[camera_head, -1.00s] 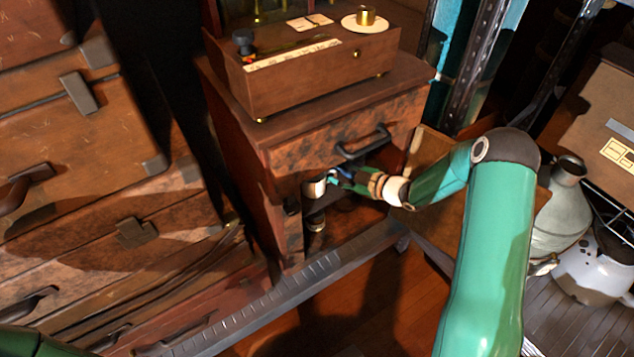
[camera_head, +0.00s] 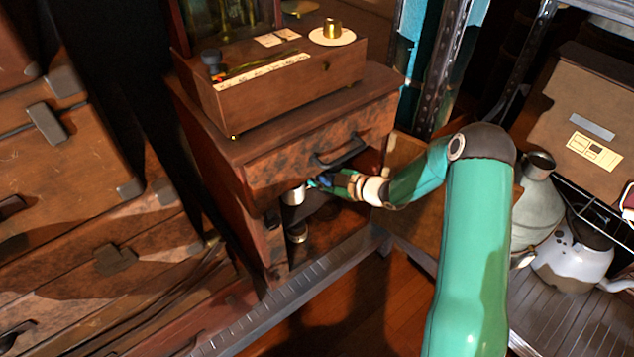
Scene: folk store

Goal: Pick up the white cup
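A small white cup (camera_head: 293,195) is inside the open lower compartment of the wooden cabinet (camera_head: 258,165), near its left side. My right gripper (camera_head: 316,184) reaches into the compartment from the right, with its fingertips at the cup's right side. The fingers are small and dark here, so I cannot tell whether they are closed on the cup. The cup appears raised above another small light item (camera_head: 297,232) lower in the compartment. My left gripper is not in view.
A drawer with a black handle (camera_head: 342,151) is right above my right gripper. A wooden box (camera_head: 290,85) sits on the cabinet top. Stacked suitcases (camera_head: 75,190) fill the left. A metal shelf edge (camera_head: 290,295) runs in front. A milk can and white kettle (camera_head: 570,262) stand at right.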

